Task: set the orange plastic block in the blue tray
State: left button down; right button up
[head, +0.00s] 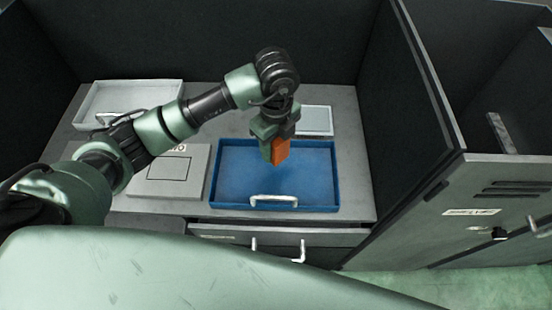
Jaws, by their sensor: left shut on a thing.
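The blue tray (240,185) lies on the grey worktop and has a pale handle (273,200) on its near side. My left gripper (275,158) points down over the tray, right of its middle. It is shut on the orange plastic block (281,151), which hangs upright below the fingers. A faint dark shadow shows on the tray floor below the block, and the block appears to be above the floor. Part of the block is hidden by the gripper. My right gripper is not in view.
A white tray (165,95) stands at the back left. Dark walls close off the back and right. A drawer front (285,236) is below the worktop.

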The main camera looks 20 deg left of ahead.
pick_arm(q)
notch_tip(320, 180, down, 3)
jog(key=shift+s+r, duration=0.1)
jog(key=shift+s, duration=0.05)
notch_tip(320, 180, down, 4)
jog(key=shift+r+p, duration=0.2)
jog(key=shift+p, duration=0.2)
jog(key=shift+f, duration=0.25)
jog(key=shift+f, duration=0.15)
jog(key=c, duration=0.7)
grip_release()
